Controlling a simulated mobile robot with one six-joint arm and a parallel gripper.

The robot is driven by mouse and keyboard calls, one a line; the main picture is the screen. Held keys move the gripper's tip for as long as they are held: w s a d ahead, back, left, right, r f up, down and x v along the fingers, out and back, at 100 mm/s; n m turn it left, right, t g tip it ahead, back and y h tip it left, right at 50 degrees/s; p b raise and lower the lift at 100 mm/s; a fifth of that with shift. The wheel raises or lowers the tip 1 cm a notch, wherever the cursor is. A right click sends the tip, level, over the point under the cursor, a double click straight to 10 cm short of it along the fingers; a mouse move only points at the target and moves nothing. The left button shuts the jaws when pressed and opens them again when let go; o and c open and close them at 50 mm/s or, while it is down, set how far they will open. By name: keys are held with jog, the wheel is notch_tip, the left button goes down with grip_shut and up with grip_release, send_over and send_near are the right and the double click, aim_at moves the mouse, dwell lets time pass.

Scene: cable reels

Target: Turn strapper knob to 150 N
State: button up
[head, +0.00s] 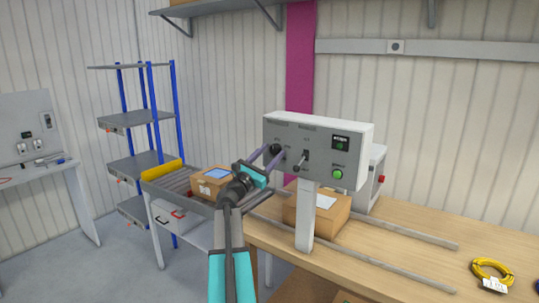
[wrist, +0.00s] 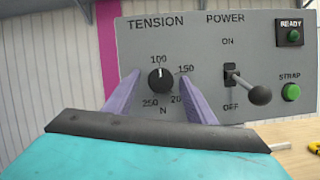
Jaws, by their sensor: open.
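The strapper control panel (head: 318,150) is a grey-white box on a post above the workbench. Its black tension knob (wrist: 160,79) sits on the left of the panel face, under the word TENSION. The scale around it reads 100 at the top, 150 upper right, 200 lower right and 250 lower left. The knob's pointer is too small to read surely; it seems to face up near 100. My gripper (head: 272,158) is open at the panel, its purple fingers on either side of the knob, with gaps visible. The knob (head: 275,149) is partly hidden in the head view.
Right of the knob are a power lever (wrist: 245,85) with a ball end, a green STRAP button (wrist: 291,92) and a READY lamp (wrist: 290,33). Cardboard boxes (head: 325,215) sit below and beside the panel. A yellow cable coil (head: 492,272) lies on the bench at right.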

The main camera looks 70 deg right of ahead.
jog(key=c, duration=1)
jog(key=shift+s+a+f, duration=0.1)
jog(key=shift+a, duration=0.15)
jog(key=shift+c, duration=0.2)
jog(key=shift+d+r, duration=0.1)
jog(key=shift+r, duration=0.1)
